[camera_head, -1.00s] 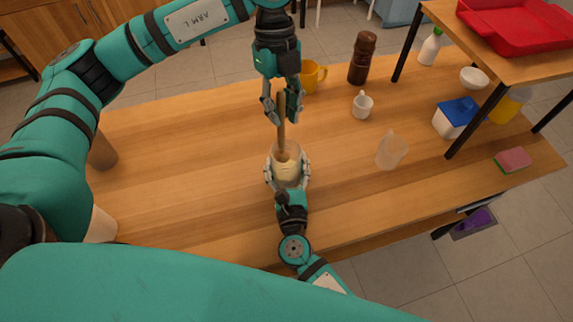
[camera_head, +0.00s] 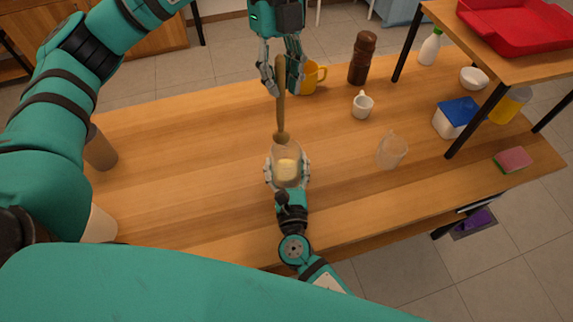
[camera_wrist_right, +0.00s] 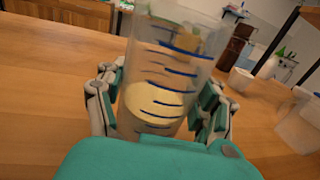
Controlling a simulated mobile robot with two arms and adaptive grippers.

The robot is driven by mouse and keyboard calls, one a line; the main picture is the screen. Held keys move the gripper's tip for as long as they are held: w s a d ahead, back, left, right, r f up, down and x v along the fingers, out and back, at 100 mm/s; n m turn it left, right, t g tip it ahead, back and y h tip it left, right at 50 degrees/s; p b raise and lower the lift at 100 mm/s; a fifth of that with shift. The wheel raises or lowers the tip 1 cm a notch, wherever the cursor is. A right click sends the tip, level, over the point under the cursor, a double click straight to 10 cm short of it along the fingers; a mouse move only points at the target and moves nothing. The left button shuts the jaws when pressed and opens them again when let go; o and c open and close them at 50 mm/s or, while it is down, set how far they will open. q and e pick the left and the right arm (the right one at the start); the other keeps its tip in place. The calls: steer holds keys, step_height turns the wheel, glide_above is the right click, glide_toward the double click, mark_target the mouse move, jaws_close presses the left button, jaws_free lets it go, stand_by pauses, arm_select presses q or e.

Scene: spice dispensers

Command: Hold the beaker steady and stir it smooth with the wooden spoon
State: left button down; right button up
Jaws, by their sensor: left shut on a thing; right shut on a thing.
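The clear beaker (camera_head: 286,152) stands on the wooden table with pale yellow contents low inside. It shows large in the right wrist view (camera_wrist_right: 165,75), with blue marks on its wall. My right gripper (camera_head: 287,172) is shut around the beaker from the near side. My left gripper (camera_head: 283,82) is shut on the handle of the wooden spoon (camera_head: 281,105), above and behind the beaker. The spoon hangs upright, its bowl (camera_head: 282,136) down at about the beaker's rim in the head view. I cannot tell whether the bowl is inside the rim or just above it.
A yellow mug (camera_head: 314,75) stands close behind my left gripper. A blue-lidded tub (camera_head: 456,117) is by the shelf.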

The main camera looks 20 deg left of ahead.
stand_by(0.4)
steer(key=o, duration=1.4)
steer(key=shift+o, duration=0.2)
steer(key=shift+s, duration=0.1)
steer(key=v, duration=1.2)
